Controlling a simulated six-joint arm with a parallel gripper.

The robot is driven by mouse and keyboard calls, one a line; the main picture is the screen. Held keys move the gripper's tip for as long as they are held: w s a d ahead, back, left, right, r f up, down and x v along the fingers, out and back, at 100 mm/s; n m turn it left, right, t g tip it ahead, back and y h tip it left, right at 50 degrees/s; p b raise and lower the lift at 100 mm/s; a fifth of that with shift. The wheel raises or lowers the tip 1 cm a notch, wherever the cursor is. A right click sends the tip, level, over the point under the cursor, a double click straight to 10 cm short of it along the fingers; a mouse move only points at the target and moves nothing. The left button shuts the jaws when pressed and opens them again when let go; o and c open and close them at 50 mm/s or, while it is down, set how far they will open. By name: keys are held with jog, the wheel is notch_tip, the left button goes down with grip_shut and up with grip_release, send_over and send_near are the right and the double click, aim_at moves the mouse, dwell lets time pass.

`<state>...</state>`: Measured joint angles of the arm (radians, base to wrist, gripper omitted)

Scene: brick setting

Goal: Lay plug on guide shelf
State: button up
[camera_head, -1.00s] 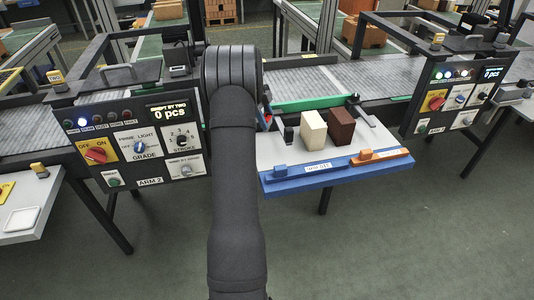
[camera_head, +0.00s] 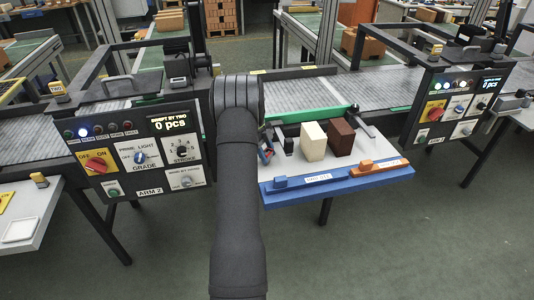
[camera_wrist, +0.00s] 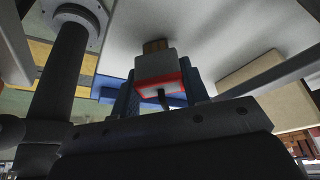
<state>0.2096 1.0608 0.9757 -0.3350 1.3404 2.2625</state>
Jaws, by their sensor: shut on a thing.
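The plug (camera_wrist: 155,66) is a grey block with a red rim and a small dark pin, seen close up in the wrist view. My gripper (camera_wrist: 161,82) is shut on it, with a blue finger on each side. In the head view my gripper (camera_head: 266,152) shows only partly beside my dark arm, at the left end of a pale shelf with a blue front edge (camera_head: 330,187), which I take for the guide shelf. The arm hides most of the plug there. I cannot tell whether the plug touches the shelf.
A cream block (camera_head: 313,141) and a brown block (camera_head: 341,137) stand on the shelf, right of my gripper. An orange bar (camera_head: 378,167) lies along its front edge. A green strip (camera_head: 315,115) and the conveyor (camera_head: 310,92) are behind. A control panel (camera_head: 140,150) stands at left.

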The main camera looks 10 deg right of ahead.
aim_at(270, 153)
jog(key=shift+f, duration=0.1)
jog(key=o, duration=1.1)
jog(key=v, duration=1.2)
jog(key=shift+r, duration=0.2)
jog(key=shift+f, duration=0.15)
jog(key=x, duration=1.1)
jog(key=shift+s+d+f, duration=0.1)
jog(key=shift+s+f, duration=0.05)
jog(key=shift+f, duration=0.1)
jog(key=shift+r, duration=1.8)
